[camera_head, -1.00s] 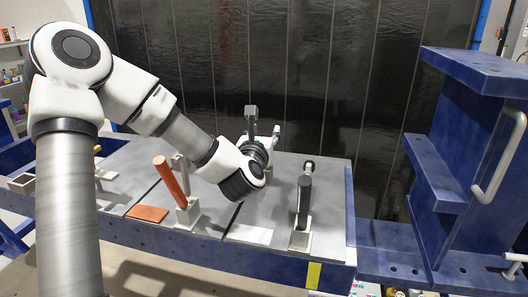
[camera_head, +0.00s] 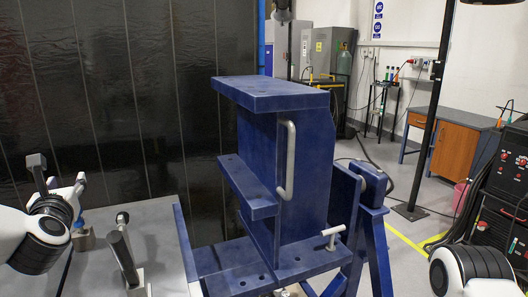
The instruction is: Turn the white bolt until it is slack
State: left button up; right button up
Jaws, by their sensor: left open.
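The white bolt (camera_head: 333,236) is a small T-shaped handle standing at the front right of the blue jig's base plate (camera_head: 310,258). No gripper is near it.
The jig has a grey side handle (camera_head: 288,160) above the bolt. A wooden cabinet (camera_head: 455,150) and a black machine (camera_head: 500,205) stand at the right.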

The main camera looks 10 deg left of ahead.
aim_at(330, 248)
jog(key=k+l, duration=0.75)
jog(key=k, duration=0.05)
